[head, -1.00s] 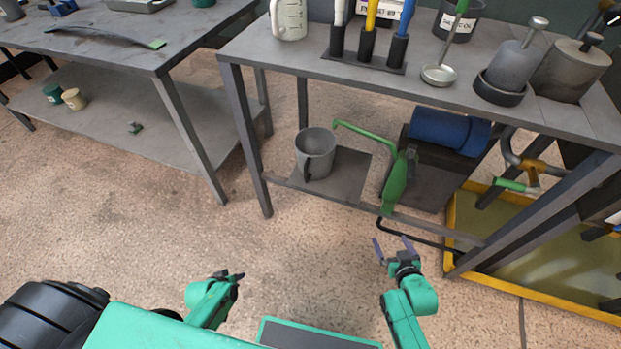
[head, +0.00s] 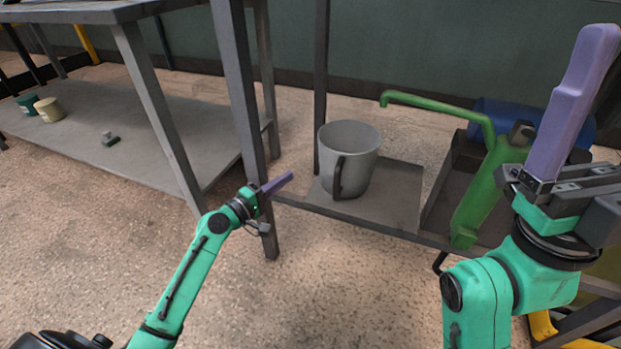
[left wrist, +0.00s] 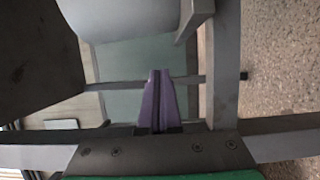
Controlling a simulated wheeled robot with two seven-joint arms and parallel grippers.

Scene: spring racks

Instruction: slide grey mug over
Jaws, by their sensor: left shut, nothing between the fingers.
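The grey mug (head: 358,150) stands upright on the low shelf (head: 392,198) of the right-hand rack, its dark handle facing me. My left gripper (head: 290,178) is left of the mug, near the rack's front leg, apart from the mug. Its purple fingers are together with nothing between them, as the left wrist view (left wrist: 157,100) also shows. In that view a pale rounded shape at the top is probably the mug. My right gripper (head: 572,95) is raised close to the camera at the right; one purple finger shows clearly, so its opening is unclear.
The rack's front leg (head: 240,90) stands beside my left gripper. A green bent-handled tool (head: 478,190) is right of the mug, with a blue cylinder (head: 500,115) behind. Another low shelf (head: 90,130) at left holds small pots. Open floor lies in front.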

